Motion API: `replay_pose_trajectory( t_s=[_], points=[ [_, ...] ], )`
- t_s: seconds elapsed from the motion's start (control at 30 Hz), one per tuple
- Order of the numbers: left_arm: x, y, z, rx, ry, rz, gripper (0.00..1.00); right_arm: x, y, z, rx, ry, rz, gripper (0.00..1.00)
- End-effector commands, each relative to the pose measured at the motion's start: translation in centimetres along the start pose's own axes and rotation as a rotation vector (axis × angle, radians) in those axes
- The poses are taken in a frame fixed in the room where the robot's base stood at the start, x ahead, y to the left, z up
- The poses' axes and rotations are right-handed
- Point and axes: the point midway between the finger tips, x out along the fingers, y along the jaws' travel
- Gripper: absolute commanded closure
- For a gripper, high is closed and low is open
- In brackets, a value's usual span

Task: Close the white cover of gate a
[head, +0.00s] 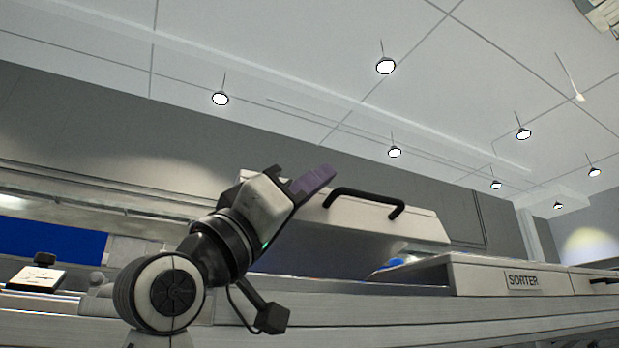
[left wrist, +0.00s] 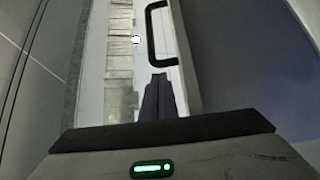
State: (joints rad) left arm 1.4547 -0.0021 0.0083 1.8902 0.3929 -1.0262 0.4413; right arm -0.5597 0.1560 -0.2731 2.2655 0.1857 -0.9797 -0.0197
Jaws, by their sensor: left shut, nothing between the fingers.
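A white cover (head: 425,227) with a black bar handle (head: 365,200) stands behind my left gripper in the head view. It appears raised and tilted, with a dark grey face below its white edge. No gate label is readable on it. My left gripper (head: 316,178) is shut and empty, its dark purple fingers pointing up and right, just left of the handle in the picture. In the left wrist view the shut fingers (left wrist: 158,92) lie below the black handle (left wrist: 152,35), beside the white cover edge (left wrist: 187,60). Contact cannot be told. My right gripper is not in view.
A white housing labelled SORTER (head: 523,281) stands at the right, with a blue object (head: 392,263) by its left end. A small device with a black knob (head: 38,275) is at the far left. Above is open room up to the ceiling lamps.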

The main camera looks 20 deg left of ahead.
Motion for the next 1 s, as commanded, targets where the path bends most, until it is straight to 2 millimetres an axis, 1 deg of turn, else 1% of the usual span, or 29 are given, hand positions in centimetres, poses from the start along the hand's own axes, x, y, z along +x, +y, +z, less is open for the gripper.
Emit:
replay_pose_trajectory(
  t_s=[0.17, 0.37, 0.5, 0.7, 0.83, 1.0],
  points=[
    [-1.1, 0.0, -0.1, 0.002, 0.002, 0.000, 1.00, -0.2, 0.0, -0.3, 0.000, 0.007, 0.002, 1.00],
    [-4.2, 1.1, -3.0, 0.005, 0.008, 0.002, 1.00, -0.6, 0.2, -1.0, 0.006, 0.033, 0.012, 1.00],
    [-6.6, 1.8, -5.0, 0.006, 0.008, 0.001, 1.00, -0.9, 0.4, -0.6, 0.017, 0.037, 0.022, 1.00],
    [-9.1, 2.5, -6.9, 0.002, 0.004, 0.001, 1.00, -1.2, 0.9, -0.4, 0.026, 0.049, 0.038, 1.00],
    [-9.9, 2.7, -7.5, 0.001, 0.003, 0.000, 1.00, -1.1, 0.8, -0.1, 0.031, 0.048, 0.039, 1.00],
    [-10.2, 2.7, -7.6, -0.001, 0.000, 0.000, 1.00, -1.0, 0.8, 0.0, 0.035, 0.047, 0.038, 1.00]
  ],
)
